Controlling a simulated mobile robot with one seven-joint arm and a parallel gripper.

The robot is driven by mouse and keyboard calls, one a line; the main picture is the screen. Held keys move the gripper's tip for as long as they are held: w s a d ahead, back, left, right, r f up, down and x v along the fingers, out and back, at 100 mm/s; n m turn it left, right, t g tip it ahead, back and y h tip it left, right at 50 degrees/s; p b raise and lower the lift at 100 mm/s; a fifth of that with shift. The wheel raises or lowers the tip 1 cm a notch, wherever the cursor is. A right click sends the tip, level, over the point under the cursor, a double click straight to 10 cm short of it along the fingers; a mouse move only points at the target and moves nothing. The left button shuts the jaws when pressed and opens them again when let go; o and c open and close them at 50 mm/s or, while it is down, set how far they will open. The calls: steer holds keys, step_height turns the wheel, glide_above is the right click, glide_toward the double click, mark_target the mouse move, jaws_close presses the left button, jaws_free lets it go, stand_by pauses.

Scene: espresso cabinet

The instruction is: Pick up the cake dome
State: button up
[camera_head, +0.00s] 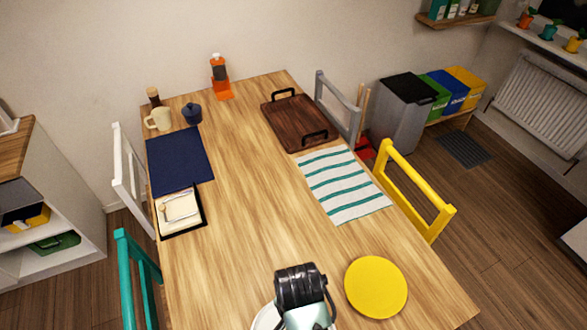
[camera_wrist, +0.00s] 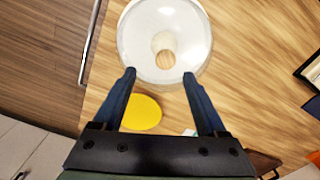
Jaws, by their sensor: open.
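The cake dome (camera_wrist: 135,35) appears to be the whitish, glossy round object at the top of the wrist view. A small round part at its centre shows wood colour inside. In the head view only a pale rim (camera_head: 263,318) shows at the bottom edge, mostly hidden behind my arm. My gripper (camera_wrist: 159,75) is open and empty. In the wrist view its two dark blue fingers point at the dome, with their tips overlapping its near edge. I cannot tell whether they touch it.
A yellow round mat (camera_head: 376,287) lies right of my arm. A striped cloth (camera_head: 343,184), a wooden tray (camera_head: 294,121), a navy mat (camera_head: 180,161) and a mug (camera_head: 158,119) are farther back on the table (camera_head: 245,200). Chairs line both sides. The table's middle is clear.

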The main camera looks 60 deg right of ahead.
steer(key=shift+w+f+p, duration=0.25)
steer(key=shift+f+p, duration=0.1)
steer(key=shift+f, duration=1.15)
steer(key=shift+w+f+p, duration=0.2)
steer(key=shift+f+p, duration=0.15)
steer(key=shift+f, duration=1.15)
jaws_close()
steer(key=shift+r, duration=0.1)
